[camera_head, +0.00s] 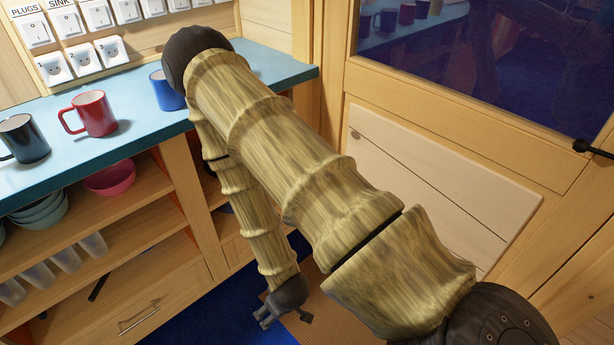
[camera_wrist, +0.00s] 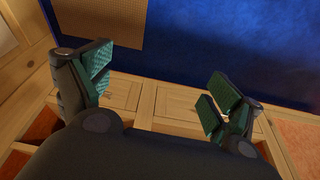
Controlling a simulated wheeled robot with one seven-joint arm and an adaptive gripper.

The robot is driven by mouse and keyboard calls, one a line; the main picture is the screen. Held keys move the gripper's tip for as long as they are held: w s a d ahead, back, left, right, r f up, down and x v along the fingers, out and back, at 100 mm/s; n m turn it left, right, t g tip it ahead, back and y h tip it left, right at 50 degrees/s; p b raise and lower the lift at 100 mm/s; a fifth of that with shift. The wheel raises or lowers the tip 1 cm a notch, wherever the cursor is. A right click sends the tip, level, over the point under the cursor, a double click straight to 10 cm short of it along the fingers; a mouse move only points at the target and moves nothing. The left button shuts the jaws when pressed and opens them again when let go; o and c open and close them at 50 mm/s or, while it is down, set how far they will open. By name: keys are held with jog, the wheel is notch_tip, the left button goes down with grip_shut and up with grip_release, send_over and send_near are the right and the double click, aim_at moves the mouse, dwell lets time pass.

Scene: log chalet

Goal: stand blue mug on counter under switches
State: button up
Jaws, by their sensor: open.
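A blue mug (camera_head: 166,91) stands upright on the blue-topped counter (camera_head: 150,135), partly hidden behind my arm. Switches (camera_head: 99,13) and sockets (camera_head: 82,58) are on the wall panel behind the counter's left part. My gripper (camera_head: 285,312) hangs low in front of the cabinet, below the counter top and well away from the blue mug. In the wrist view my gripper (camera_wrist: 160,90) has its two fingers wide apart with nothing between them.
A red mug (camera_head: 95,113) and a dark mug (camera_head: 24,138) stand on the counter left of the blue mug. Open shelves below hold a pink bowl (camera_head: 109,178), teal bowls (camera_head: 42,211) and pale cups (camera_head: 66,259). A glazed door (camera_head: 440,180) is at right. Blue floor (camera_wrist: 220,45) is clear.

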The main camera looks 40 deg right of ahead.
jog(key=s+a+f+g, duration=0.1)
jog(key=s+f+g, duration=0.2)
jog(key=s, duration=1)
jog(key=shift+s+a+f, duration=0.15)
jog(key=shift+f, duration=0.1)
